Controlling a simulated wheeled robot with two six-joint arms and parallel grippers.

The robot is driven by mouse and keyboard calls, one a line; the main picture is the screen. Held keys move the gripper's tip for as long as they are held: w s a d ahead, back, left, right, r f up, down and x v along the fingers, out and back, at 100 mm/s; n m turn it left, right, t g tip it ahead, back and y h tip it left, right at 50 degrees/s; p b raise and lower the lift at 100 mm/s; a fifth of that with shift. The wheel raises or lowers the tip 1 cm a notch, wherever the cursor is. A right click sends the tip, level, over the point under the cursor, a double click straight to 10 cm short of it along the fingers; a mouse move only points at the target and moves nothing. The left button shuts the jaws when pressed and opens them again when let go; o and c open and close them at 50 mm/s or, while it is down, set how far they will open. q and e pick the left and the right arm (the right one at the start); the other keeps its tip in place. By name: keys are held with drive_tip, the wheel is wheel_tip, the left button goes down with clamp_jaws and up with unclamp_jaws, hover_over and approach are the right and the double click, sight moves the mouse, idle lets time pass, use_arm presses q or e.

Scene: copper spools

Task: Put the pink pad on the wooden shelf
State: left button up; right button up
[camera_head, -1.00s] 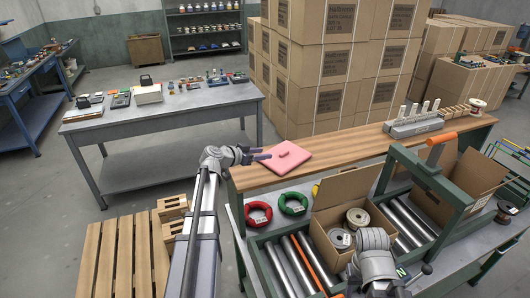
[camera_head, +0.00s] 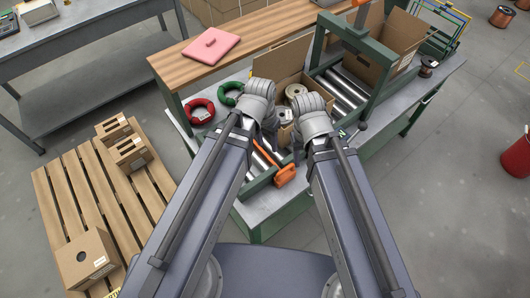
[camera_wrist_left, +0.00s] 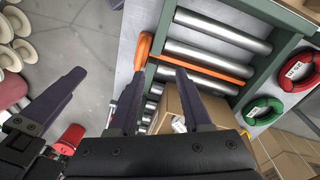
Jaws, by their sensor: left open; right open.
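The pink pad (camera_head: 211,46) lies flat on the wooden shelf (camera_head: 262,37), near its left end. It has a small raised pink grip on top. Nothing touches it. My left gripper (camera_head: 271,140) is over the roller bench, well away from the pad; its fingers are mostly hidden by the wrist in the head view. In the left wrist view its two dark fingers (camera_wrist_left: 158,76) are spread with nothing between them. My right gripper (camera_head: 298,152) is close beside it, also open with no object visible in it; its fingers are partly hidden.
Red (camera_head: 200,111) and green (camera_head: 231,94) rings lie on the bench in front of the shelf. An open carton (camera_head: 282,66) with spools stands on the rollers near both grippers. A green frame (camera_head: 318,42) rises to the right. A pallet (camera_head: 72,199) stands at left.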

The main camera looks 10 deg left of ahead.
use_arm(q)
drive_tip(key=s+y, duration=0.1)
drive_tip(key=s, duration=0.1)
drive_tip(key=s+y, duration=0.1)
drive_tip(key=s, duration=0.1)
drive_tip(key=shift+s+n+g, duration=0.2)
drive_tip(key=shift+n+g, duration=0.1)
drive_tip(key=shift+n, duration=0.1)
